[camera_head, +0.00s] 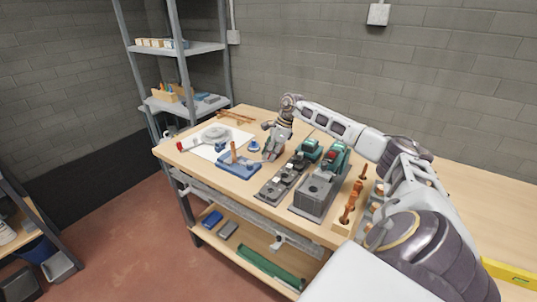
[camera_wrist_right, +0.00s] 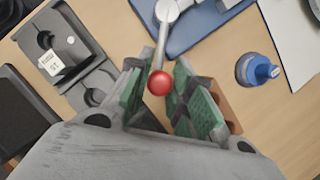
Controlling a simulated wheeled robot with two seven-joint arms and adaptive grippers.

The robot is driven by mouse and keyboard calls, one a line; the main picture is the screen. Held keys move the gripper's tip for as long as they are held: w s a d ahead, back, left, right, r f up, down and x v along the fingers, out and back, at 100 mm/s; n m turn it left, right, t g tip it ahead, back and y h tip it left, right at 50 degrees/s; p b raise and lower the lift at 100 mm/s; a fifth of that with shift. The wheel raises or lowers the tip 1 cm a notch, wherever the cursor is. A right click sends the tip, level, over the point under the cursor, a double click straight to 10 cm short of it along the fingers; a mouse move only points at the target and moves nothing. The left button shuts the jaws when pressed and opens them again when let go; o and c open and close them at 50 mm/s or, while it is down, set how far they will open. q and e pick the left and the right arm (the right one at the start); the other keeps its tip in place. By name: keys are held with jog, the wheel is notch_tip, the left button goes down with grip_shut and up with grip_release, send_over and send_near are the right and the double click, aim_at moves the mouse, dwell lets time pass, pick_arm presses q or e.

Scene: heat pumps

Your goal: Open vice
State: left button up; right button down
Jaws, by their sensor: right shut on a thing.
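The vice has a blue base (camera_head: 240,168) on the wooden workbench, with an orange piece standing upright on it. In the right wrist view the blue base (camera_wrist_right: 205,28) lies at the top, and a grey metal lever (camera_wrist_right: 164,42) runs from it to a red ball knob (camera_wrist_right: 160,82). My right gripper (camera_head: 271,155) is just right of the vice. In the wrist view its green-padded fingers (camera_wrist_right: 168,75) are shut on the lever's knob end, one on each side. My left gripper is in neither view.
Dark grey fixtures (camera_head: 318,190) with green parts stand right of the gripper; a grey tray (camera_wrist_right: 70,45) shows in the wrist view. A small blue part (camera_wrist_right: 258,70) stands near the vice. A white sheet (camera_head: 205,145) lies left. Shelves (camera_head: 180,50) stand behind.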

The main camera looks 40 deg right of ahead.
jog(key=c, duration=1.3)
grip_release()
jog(key=shift+o, duration=0.2)
jog(key=v, duration=1.2)
jog(key=shift+d+f, duration=0.1)
